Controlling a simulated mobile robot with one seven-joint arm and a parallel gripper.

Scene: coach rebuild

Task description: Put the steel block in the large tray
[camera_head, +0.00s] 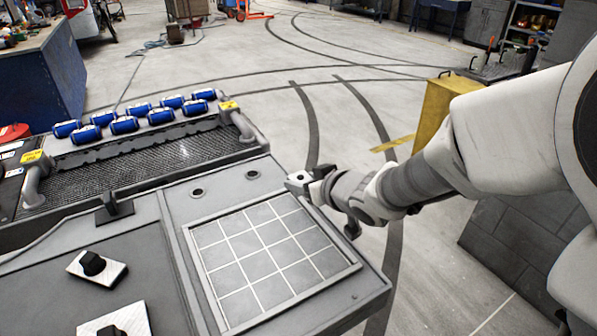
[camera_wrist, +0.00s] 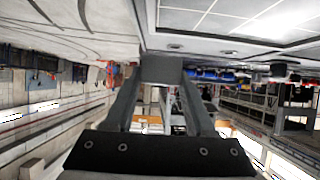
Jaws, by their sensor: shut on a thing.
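My gripper (camera_head: 311,184) reaches in from the right and is shut on the steel block (camera_head: 298,178), a small light-grey piece at its tip. In the wrist view the block (camera_wrist: 162,68) sits between the two dark fingers. The block is held near the right edge of the grey bench, just beyond the far right corner of a large shallow tray (camera_head: 271,251). The tray has a raised rim and a floor marked in squares, and it looks empty. Part of the tray (camera_wrist: 240,20) also shows at the top of the wrist view. The gap under the block cannot be judged.
A mesh-floored trough (camera_head: 130,170) with a row of several blue cylinders (camera_head: 124,125) along its far side lies at the back left. Plates with black knobs (camera_head: 92,264) sit at the front left. A yellow panel (camera_head: 436,112) stands right, behind my arm.

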